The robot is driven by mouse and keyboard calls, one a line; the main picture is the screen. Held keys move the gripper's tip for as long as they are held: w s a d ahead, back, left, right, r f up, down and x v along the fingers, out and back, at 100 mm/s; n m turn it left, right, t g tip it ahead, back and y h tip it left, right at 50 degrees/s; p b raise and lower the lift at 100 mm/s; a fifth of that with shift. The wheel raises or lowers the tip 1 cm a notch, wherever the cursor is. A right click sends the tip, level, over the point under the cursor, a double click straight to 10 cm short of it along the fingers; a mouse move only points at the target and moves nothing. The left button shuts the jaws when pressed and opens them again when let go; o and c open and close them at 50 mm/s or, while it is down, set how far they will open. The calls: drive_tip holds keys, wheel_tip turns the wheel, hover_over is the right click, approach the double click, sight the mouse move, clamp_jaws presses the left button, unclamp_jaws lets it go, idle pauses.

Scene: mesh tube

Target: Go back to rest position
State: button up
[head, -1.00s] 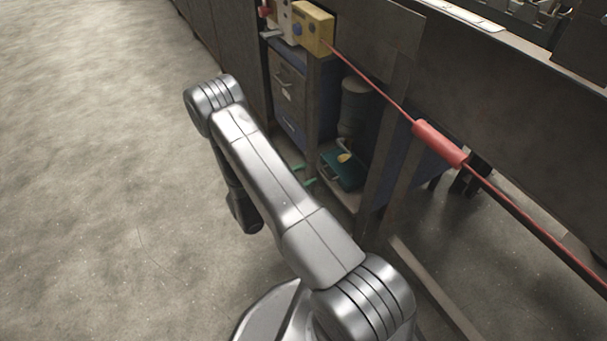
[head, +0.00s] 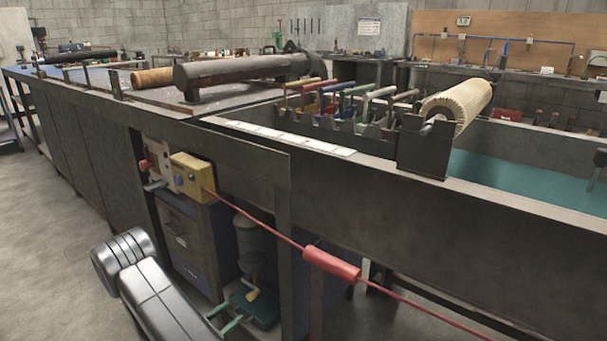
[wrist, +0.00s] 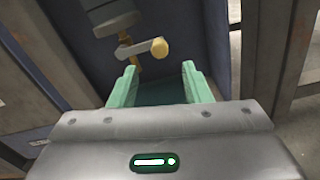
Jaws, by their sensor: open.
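My gripper (wrist: 160,84) is open, with two pale green fingers apart and nothing between them in the wrist view. In the head view its green fingertips (head: 243,309) show low, in front of the open bay under the bench, and my grey arm hides part of that area. Beyond the fingers in the wrist view is a small valve with a yellow knob (wrist: 159,47), below a grey cylinder (wrist: 108,16). A dark green tray-like thing (head: 263,312) lies in the bay by the fingertips.
The bench front and its dark posts (wrist: 265,55) stand close around the bay. A yellow box (head: 190,178) sits above, with a red cord and red sleeve (head: 331,263) running right. A tank (head: 530,180) and ribbed roll (head: 458,106) are behind. Floor at left is clear.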

sight(248, 299)
drive_tip(key=b+x, duration=0.2)
drive_tip(key=x, duration=0.6)
drive_tip(key=shift+w+d, duration=0.15)
